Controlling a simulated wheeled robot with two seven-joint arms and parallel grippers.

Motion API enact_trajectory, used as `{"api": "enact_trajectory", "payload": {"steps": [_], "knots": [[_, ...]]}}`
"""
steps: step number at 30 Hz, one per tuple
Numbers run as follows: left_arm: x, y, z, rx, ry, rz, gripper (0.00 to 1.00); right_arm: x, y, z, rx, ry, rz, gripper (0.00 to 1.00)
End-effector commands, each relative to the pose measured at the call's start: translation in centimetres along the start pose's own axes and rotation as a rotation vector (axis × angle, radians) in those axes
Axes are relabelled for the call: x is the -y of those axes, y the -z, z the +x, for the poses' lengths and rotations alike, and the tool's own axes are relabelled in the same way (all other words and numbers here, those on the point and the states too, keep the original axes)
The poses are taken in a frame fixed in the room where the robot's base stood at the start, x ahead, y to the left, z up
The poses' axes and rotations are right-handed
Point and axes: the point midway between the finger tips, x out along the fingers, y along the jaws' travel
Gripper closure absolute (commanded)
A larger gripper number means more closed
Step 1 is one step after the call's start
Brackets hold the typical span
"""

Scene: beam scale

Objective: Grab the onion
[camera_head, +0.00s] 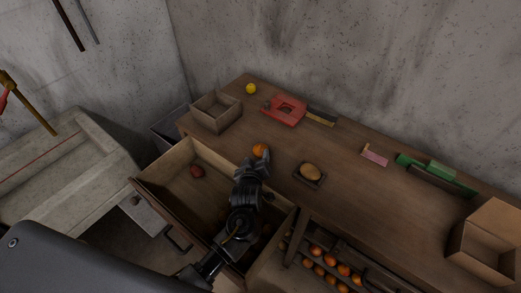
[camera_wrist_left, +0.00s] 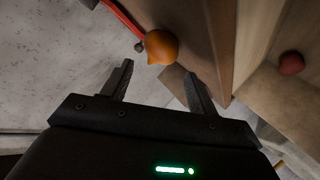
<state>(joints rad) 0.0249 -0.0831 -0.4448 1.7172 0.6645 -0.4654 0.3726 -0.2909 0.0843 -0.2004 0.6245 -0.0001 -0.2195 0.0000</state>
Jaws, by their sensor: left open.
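The onion (camera_head: 259,149) is a round orange-brown thing on the wooden table, near the edge by the open drawer. It also shows in the left wrist view (camera_wrist_left: 161,47), with a small point on one side. My left gripper (camera_head: 258,163) is right beside it on the near side and partly covers it in the head view. In the left wrist view the two fingers of my left gripper (camera_wrist_left: 160,82) are spread apart with nothing between them. The onion lies just beyond the fingertips, roughly centred. My right gripper does not show.
An open drawer (camera_head: 163,184) holds a dark red round thing (camera_head: 197,171). A small tray (camera_head: 322,179) with a brown round thing stands right of the onion. A wooden box (camera_head: 203,122), a red scale-like thing (camera_head: 288,119) and a yellow fruit (camera_head: 251,88) are farther back.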

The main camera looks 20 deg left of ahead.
Motion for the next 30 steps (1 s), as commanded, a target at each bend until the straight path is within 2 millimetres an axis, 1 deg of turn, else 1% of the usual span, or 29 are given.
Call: {"api": "enact_trajectory", "payload": {"steps": [4, 8, 12, 16, 22, 30], "knots": [[-0.1, 0.3, 1.1, -0.001, 0.0, 0.004, 0.41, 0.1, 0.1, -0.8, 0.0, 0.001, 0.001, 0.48], [0.0, 0.4, 2.9, 0.0, 0.0, 0.005, 0.41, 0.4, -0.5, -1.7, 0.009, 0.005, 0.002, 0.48], [0.1, 0.2, 4.6, 0.001, -0.002, 0.003, 0.41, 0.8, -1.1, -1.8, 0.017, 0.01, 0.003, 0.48], [0.1, 0.1, 5.1, 0.001, -0.002, 0.001, 0.41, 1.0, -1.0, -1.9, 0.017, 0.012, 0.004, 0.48], [0.1, 0.1, 5.1, 0.001, -0.002, 0.001, 0.41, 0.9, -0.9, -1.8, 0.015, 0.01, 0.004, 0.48], [0.1, 0.0, 5.1, 0.002, -0.002, 0.001, 0.76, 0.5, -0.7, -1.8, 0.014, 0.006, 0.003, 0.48]]}}
